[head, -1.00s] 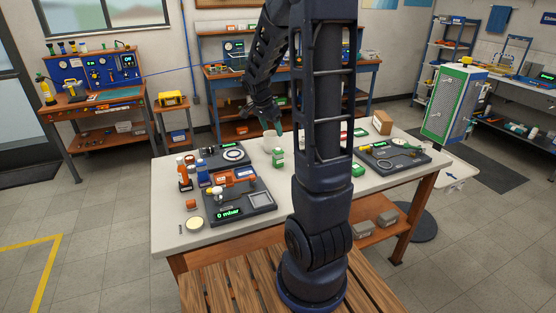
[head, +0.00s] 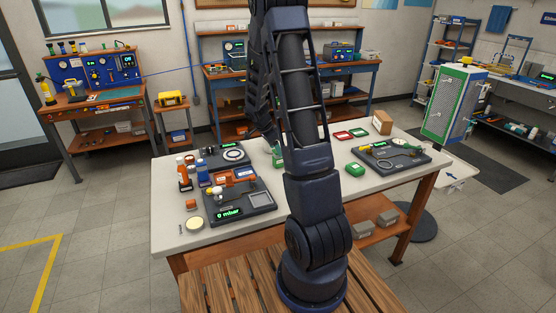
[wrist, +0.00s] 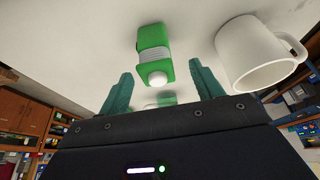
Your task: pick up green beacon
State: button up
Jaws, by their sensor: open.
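The green beacon (wrist: 152,45) is a green block with a ribbed pale band and a white rounded knob. In the wrist view it stands out from the pale tabletop, just beyond and between the fingertips. My gripper (wrist: 162,80) is open, with one teal finger on each side and nothing between them. It does not appear to touch the beacon. In the head view a green and white piece (head: 277,157), seemingly the beacon, shows on the table beside my arm. My arm hides most of the gripper there.
A white mug (wrist: 252,55) stands close to the right finger in the wrist view. A dark test unit (head: 240,205) lies left on the table (head: 165,225).

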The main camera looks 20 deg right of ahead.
aim_at(278, 158)
jog(key=shift+x, duration=2.8)
jog(key=shift+s, duration=0.2)
jog(key=shift+c, duration=0.3)
jog(key=c, duration=1.1)
